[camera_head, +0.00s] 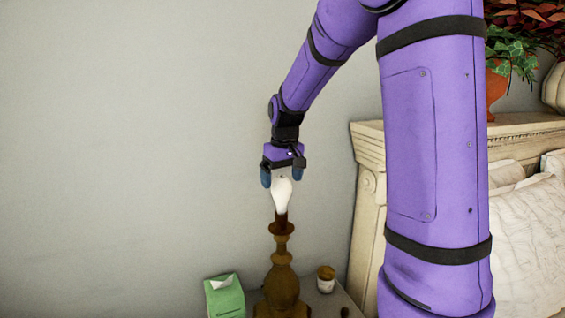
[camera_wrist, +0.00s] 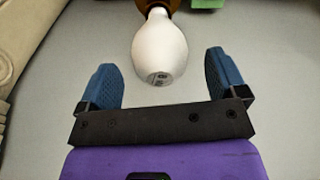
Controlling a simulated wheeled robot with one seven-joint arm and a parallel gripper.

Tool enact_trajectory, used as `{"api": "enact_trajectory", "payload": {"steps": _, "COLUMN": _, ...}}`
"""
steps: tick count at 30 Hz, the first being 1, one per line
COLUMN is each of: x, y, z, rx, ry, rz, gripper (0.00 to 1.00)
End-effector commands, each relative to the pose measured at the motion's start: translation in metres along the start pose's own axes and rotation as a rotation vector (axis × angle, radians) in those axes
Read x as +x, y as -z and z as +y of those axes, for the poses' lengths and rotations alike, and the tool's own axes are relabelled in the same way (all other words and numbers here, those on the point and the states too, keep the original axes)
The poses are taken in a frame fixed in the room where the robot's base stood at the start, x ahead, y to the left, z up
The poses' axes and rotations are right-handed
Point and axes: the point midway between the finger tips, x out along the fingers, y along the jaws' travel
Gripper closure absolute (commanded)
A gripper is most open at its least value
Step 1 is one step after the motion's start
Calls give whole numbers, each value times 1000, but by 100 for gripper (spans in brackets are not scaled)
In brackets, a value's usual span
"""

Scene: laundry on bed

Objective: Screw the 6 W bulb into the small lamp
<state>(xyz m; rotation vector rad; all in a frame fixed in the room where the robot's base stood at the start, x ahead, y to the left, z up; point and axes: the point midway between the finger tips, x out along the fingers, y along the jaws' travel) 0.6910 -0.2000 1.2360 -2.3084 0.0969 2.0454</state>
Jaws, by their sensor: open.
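A white bulb (camera_head: 282,195) stands upright at the top of the brown lamp (camera_head: 281,270), its narrow end at the socket. Whether it is fully threaded in cannot be told. In the wrist view the bulb (camera_wrist: 160,48) shows small dark print on its rounded end, too small to read. My gripper (camera_head: 282,178) is just above the bulb, pointing down. In the wrist view my gripper (camera_wrist: 172,78) has its blue fingers wide apart, one on each side of the bulb's end, with clear gaps and no contact.
The lamp stands on a grey nightstand (camera_head: 345,300). A green tissue box (camera_head: 224,297) is to its left and a small jar (camera_head: 326,280) to its right. A carved headboard (camera_head: 368,190), pillows (camera_head: 525,230) and a potted plant (camera_head: 497,85) are at right. Open wall space lies left.

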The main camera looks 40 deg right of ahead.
Motion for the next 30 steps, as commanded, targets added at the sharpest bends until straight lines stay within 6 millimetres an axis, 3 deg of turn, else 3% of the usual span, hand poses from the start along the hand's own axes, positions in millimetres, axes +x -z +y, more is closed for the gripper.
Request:
{"api": "enact_trajectory", "payload": {"steps": 3, "x": 17, "y": 0, "z": 0, "rx": 0, "ry": 0, "rz": -3, "gripper": 9}}
{"api": "enact_trajectory", "payload": {"steps": 9, "x": 33, "y": 0, "z": 0, "rx": 0, "ry": 0, "rz": -1, "gripper": 9}}
{"api": "enact_trajectory", "payload": {"steps": 20, "x": 36, "y": 0, "z": 0, "rx": 0, "ry": 0, "rz": 0, "gripper": 9}}
{"api": "enact_trajectory", "payload": {"steps": 27, "x": 36, "y": 0, "z": 0, "rx": 0, "ry": 0, "rz": 0, "gripper": 62}}
{"api": "enact_trajectory", "payload": {"steps": 30, "x": 36, "y": 0, "z": 0, "rx": 0, "ry": 0, "rz": 0, "gripper": 62}}
